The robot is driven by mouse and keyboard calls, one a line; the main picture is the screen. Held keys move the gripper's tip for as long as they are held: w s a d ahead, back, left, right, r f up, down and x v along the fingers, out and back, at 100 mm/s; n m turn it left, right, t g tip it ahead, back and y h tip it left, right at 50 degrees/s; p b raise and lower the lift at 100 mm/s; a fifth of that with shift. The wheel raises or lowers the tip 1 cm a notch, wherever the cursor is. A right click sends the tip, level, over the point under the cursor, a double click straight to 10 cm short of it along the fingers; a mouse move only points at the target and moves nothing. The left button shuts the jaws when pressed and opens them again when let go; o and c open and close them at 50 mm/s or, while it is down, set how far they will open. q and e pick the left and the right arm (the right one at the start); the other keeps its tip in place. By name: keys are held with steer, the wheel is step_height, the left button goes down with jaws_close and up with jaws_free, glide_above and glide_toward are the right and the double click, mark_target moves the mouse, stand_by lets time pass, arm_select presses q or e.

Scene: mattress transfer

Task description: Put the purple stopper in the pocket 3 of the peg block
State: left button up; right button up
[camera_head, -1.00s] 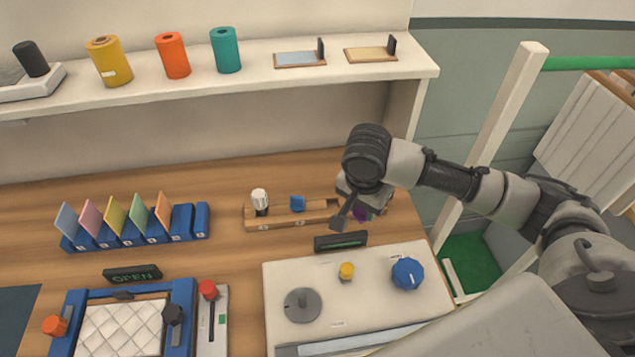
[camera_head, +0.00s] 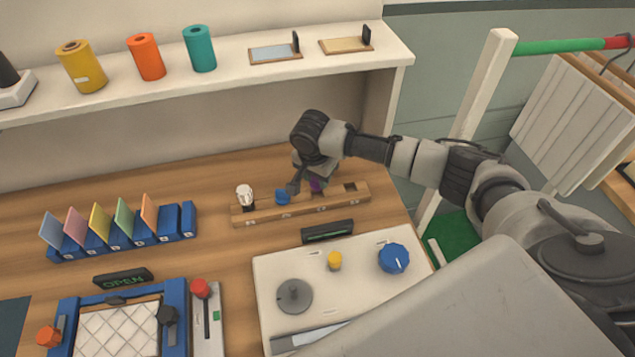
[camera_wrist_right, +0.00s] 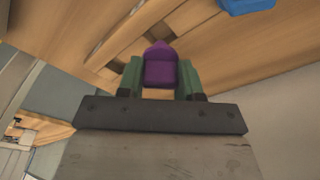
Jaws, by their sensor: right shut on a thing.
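The purple stopper (camera_head: 316,186) is in my right gripper (camera_head: 311,182), over the wooden peg block (camera_head: 263,217), right of the blue stopper. In the right wrist view the stopper (camera_wrist_right: 160,67) sits between the two green fingers of the gripper (camera_wrist_right: 160,78), which are shut on it. The peg block holds a white stopper (camera_head: 244,194) at its left and a blue stopper (camera_head: 283,197) beside it. An empty dark pocket shows near its right end. I cannot tell whether the purple stopper's lower end is inside a pocket. My left gripper is not in view.
A panel with a blue knob (camera_head: 393,258) and a yellow knob (camera_head: 335,260) lies in front of the block, with a small dark display (camera_head: 327,231) between. A blue rack (camera_head: 177,222) with colored cards stands left. A shelf (camera_head: 210,86) runs behind.

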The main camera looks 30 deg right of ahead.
mark_target(317, 183)
steer(key=shift+f, duration=1.6)
steer(key=shift+f, duration=0.1)
steer(key=o, duration=0.9)
step_height(317, 183, up, 12)
steer(key=s+a, duration=0.1)
steer(key=shift+a+b, duration=0.25)
steer(key=shift+b, duration=0.15)
